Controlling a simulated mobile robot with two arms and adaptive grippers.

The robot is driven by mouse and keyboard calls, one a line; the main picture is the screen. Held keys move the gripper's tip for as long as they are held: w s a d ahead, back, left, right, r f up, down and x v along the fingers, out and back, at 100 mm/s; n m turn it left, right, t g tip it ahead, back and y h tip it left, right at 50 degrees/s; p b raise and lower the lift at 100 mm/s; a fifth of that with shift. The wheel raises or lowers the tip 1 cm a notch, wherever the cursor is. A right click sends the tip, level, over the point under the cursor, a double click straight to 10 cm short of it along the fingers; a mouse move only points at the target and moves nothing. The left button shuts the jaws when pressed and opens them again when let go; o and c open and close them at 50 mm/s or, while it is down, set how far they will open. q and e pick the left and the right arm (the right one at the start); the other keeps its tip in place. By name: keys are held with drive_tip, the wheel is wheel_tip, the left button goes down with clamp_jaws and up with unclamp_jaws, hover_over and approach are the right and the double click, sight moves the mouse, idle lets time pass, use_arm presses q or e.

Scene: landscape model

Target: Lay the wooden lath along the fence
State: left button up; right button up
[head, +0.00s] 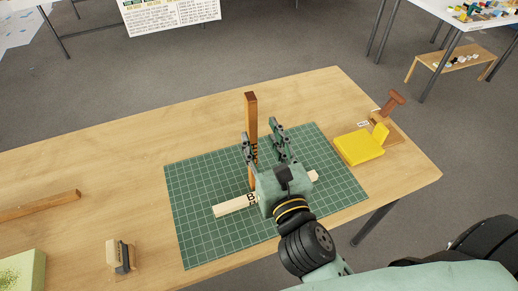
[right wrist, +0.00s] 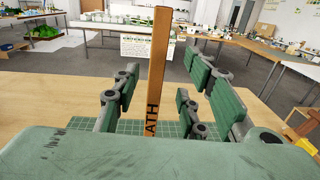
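The wooden lath (head: 251,112) is a brown square stick with black letters, standing about upright over the green cutting mat (head: 190,236). In the right wrist view the lath (right wrist: 158,70) shows "ATH" near its lower part; its foot is hidden. My right gripper (head: 264,143) is open, with the lath between its fingers; the right wrist view shows gaps on both sides. A pale bar (head: 233,206) with black letters lies across the mat, partly hidden under my right gripper. I cannot tell whether it is the fence. My left gripper is not in view.
A brown strip (head: 40,206) lies at the table's left. A brush (head: 120,256) and a green block (head: 22,271) are near the front left. A yellow block (head: 359,147) and a brown tool (head: 391,102) are right of the mat. The table behind the mat is clear.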

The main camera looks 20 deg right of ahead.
sight(253, 126)
drive_tip(key=w, duration=0.1)
drive_tip(key=w+p, duration=0.1)
drive_tip(key=w, duration=0.1)
drive_tip(key=shift+w+a+r+p, duration=0.15)
drive_tip(key=shift+w+r+p, duration=0.1)
drive_tip(key=shift+w+p, duration=0.1)
drive_tip(key=w, duration=0.3)
drive_tip(key=shift+f+p, duration=0.15)
drive_tip(key=shift+p, duration=0.25)
drive_tip(key=c, duration=0.5)
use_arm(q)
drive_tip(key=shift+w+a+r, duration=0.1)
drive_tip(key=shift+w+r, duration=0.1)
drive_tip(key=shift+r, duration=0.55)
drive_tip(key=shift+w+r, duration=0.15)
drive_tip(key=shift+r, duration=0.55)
use_arm(e)
clamp_jaws()
